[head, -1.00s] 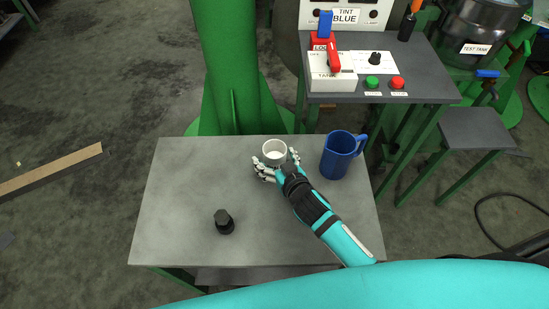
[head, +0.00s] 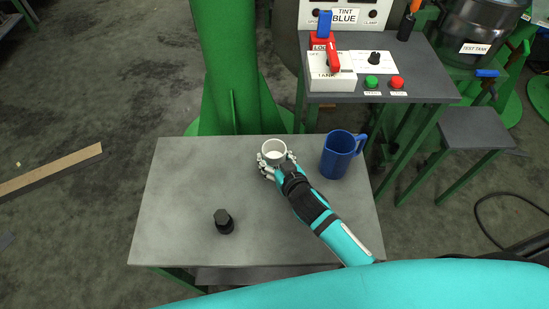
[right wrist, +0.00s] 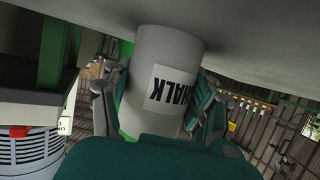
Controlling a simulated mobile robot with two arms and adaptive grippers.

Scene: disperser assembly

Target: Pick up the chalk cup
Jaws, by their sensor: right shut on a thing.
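The chalk cup (head: 273,150) is a small white-grey cup with pale content, near the back middle of the grey table (head: 185,185). My right gripper (head: 275,166) is shut on it from the front, with fingers on both sides. In the right wrist view the cup (right wrist: 165,60) appears upside down with its "CHALK" label between the fingers (right wrist: 158,100). Its end touches or lies very near the table surface; I cannot tell if there is a gap. My left gripper is not in view.
A blue jug (head: 338,158) stands close to the right of the cup. A black knob-like part (head: 224,221) sits at the table's front left. A control panel (head: 385,72) with levers and buttons is behind at the right. The left half of the table is mostly clear.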

